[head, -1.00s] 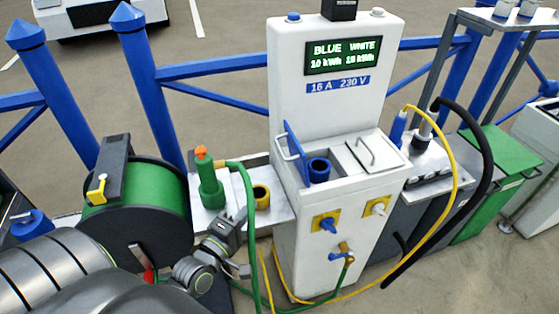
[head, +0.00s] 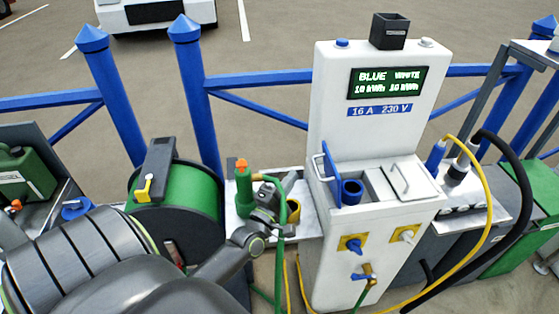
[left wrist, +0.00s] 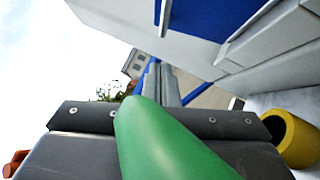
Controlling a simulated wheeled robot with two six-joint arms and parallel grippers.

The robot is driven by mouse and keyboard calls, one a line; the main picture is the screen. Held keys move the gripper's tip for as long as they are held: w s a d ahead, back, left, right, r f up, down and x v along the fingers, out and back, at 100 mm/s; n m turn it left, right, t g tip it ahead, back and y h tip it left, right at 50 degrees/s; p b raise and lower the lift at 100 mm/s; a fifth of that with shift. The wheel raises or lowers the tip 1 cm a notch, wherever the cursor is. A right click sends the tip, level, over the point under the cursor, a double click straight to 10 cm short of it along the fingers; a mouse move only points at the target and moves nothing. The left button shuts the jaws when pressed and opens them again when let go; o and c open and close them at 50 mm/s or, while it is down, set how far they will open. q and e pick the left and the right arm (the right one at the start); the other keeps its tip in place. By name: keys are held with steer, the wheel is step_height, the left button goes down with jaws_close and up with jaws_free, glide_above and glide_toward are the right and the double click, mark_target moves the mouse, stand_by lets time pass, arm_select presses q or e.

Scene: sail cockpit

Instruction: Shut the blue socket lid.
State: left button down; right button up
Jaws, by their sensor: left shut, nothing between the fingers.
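The blue lid (head: 330,173) stands upright, open, at the left of the recess in the white pedestal's top. A pale bar handle (head: 318,166) is on its left face. The round blue socket (head: 351,190) is uncovered just right of it. My left gripper (head: 268,200) is shut and empty, left of the lid and apart from it, beside the green nozzle. In the left wrist view, a blue panel (left wrist: 208,14), probably the lid, shows at the top beyond the shut fingers (left wrist: 166,84). My right gripper is not in view.
A green nozzle (head: 243,190) with an orange tip, its hose (head: 281,225) and a yellow cup (head: 293,210) are close to the left gripper. A closed white lid (head: 405,183) lies right of the blue socket. A green hose reel (head: 178,200) stands left.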

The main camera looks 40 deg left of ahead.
arm_select(q)
steer(key=shift+w+d+r+p, duration=0.35)
steer(key=shift+w+d, duration=0.25)
steer(key=shift+w, duration=0.2)
steer(key=shift+w+d+r+p, duration=0.35)
steer(key=shift+w+d, duration=0.25)
steer(key=shift+w, duration=0.15)
steer(key=shift+r, duration=0.1)
